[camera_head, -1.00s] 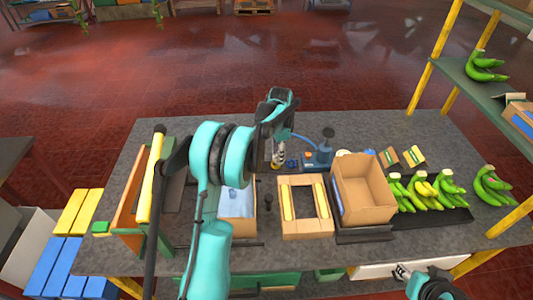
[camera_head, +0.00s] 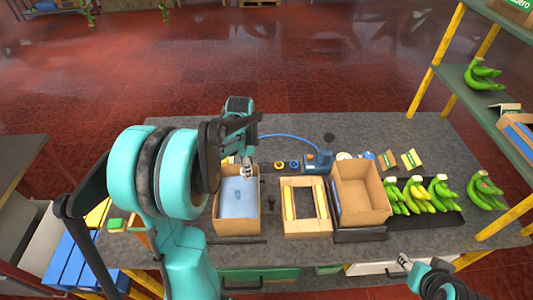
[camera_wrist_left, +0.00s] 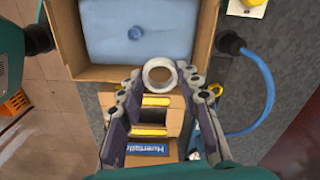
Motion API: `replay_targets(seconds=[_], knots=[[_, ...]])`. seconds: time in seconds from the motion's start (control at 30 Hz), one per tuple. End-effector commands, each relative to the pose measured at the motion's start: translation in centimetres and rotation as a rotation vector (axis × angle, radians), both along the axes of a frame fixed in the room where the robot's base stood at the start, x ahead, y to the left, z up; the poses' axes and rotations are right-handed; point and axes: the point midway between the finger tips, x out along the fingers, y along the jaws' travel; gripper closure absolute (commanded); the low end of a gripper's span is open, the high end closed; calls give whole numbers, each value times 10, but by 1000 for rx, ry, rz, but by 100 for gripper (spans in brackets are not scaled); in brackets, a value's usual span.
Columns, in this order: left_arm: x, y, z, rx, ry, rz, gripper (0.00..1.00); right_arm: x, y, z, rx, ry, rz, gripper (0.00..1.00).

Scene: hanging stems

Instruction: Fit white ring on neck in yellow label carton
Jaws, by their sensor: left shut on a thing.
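A carton (camera_head: 237,228) with a pale blue liner stands on the bench. In the left wrist view the carton (camera_wrist_left: 100,73) shows a small round blue neck (camera_wrist_left: 135,33) on the liner. No yellow label is readable on it. My left gripper (camera_head: 246,170) is over the carton's far right corner. In the left wrist view my left gripper (camera_wrist_left: 160,82) is shut on the white ring (camera_wrist_left: 148,82), which appears below and right of the neck, apart from it. My right gripper (camera_head: 403,260) is low at the front right; its fingers are too small to judge.
A carton with yellow strips (camera_head: 305,228) and an empty open carton (camera_head: 362,180) stand to the right. A blue tool (camera_head: 318,162) with a blue hose (camera_head: 290,136) lies behind them. Green bananas (camera_head: 415,195) fill the right side.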

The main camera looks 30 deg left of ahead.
Motion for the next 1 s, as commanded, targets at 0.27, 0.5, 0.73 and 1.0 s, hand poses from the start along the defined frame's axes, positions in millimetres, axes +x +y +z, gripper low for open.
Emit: replay_targets(seconds=[0.27,0.5,0.73,1.0], knots=[[-49,7,14,0,0,1,78,0,0,19,0,0,0,60],[-53,8,7,0,0,-1,78,0,0,13,0,0,0,60],[-53,8,-11,0,0,-1,78,0,0,-2,0,0,0,60],[-53,8,-41,0,0,-1,78,0,0,-26,0,0,0,60]])
